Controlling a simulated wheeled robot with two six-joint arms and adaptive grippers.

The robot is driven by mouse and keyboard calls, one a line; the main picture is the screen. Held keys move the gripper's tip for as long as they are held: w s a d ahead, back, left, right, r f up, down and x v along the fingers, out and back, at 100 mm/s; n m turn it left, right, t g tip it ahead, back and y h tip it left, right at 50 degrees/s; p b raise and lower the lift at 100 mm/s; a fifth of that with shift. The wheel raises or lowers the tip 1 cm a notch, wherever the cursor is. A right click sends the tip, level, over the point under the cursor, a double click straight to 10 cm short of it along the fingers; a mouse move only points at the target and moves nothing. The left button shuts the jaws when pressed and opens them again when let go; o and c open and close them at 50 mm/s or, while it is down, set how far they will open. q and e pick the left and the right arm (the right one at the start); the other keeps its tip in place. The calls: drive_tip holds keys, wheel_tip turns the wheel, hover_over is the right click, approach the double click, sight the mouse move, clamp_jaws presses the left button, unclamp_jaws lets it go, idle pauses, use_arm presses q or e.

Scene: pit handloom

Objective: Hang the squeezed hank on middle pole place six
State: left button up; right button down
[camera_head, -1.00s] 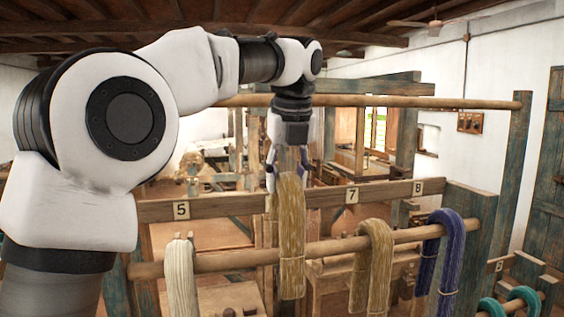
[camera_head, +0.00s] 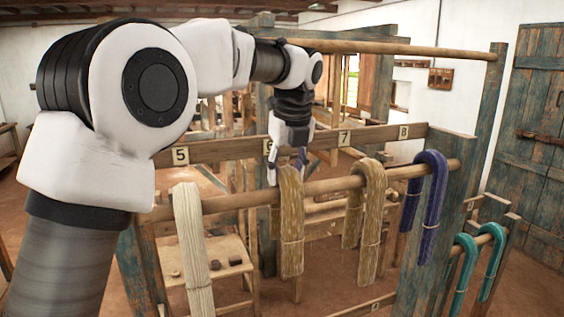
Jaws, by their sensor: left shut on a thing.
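The golden-brown hank (camera_head: 291,228) hangs over the middle pole (camera_head: 333,186), below the board label six (camera_head: 268,146), which my left gripper partly covers. Its long front strand falls before the pole, and a shorter part shows behind it. My left gripper (camera_head: 287,170) points down at the top of this hank, shut on it; the exact grip between the fingers is partly hidden. My right gripper is not in view.
A cream hank (camera_head: 193,250) hangs left below label five (camera_head: 180,156). Another golden-brown hank (camera_head: 371,222) and a dark blue hank (camera_head: 433,208) hang to the right. Teal hanks (camera_head: 492,262) hang on a lower pole. A bare upper pole (camera_head: 420,48) runs behind.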

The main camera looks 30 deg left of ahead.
use_arm(q)
drive_tip(key=shift+f, duration=0.15)
drive_tip(key=shift+d, duration=0.2)
drive_tip(key=o, duration=1.2)
drive_tip(key=shift+w+d, duration=0.1)
drive_tip(key=shift+d, duration=0.05)
drive_tip(key=shift+c, duration=0.2)
drive_tip(key=o, duration=0.4)
drive_tip(key=shift+a, duration=0.2)
drive_tip(key=shift+d, duration=0.1)
